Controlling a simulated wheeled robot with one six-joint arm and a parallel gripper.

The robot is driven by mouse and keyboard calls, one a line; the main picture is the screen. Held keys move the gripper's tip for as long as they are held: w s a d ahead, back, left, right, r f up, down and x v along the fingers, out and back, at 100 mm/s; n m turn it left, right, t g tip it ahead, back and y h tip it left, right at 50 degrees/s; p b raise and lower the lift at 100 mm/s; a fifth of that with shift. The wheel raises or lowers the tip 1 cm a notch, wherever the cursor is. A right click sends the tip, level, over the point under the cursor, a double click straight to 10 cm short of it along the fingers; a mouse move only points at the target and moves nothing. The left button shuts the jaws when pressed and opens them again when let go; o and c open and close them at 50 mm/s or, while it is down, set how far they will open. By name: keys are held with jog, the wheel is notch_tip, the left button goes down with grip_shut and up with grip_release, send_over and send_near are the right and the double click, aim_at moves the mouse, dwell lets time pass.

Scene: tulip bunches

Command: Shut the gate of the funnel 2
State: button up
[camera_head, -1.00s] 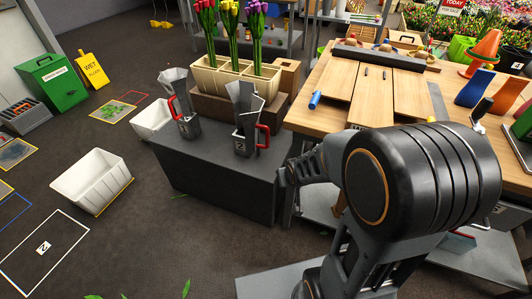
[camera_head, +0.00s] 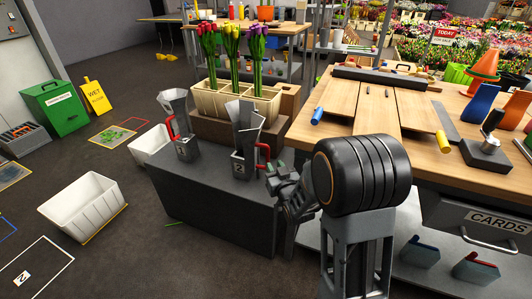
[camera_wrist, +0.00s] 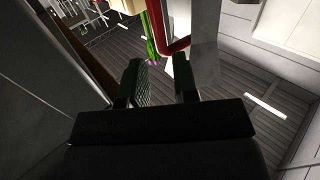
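Two grey metal funnels stand on the dark bench. The right funnel (camera_head: 245,125), with a 2 on its plate, has a red handle (camera_head: 263,153) on its right side. The red handle (camera_wrist: 175,47) shows just beyond the fingertips. The gate itself cannot be made out.
A wooden planter (camera_head: 222,101) with several tulip bunches stands behind the funnels. A wooden worktable (camera_head: 330,100) is to the right. A white bin (camera_head: 84,205) and a second white bin (camera_head: 151,145) stand on the floor at left. Open floor lies left of the bench.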

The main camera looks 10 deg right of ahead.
aim_at(268, 155)
jog(key=w, duration=0.3)
jog(key=w+b, duration=0.1)
jog(key=w, duration=0.2)
jog(key=w+a, duration=0.1)
jog(key=w, duration=0.2)
jog(key=shift+w, duration=0.35)
jog(key=shift+c, duration=0.3)
grip_shut()
jog(key=shift+d, duration=0.1)
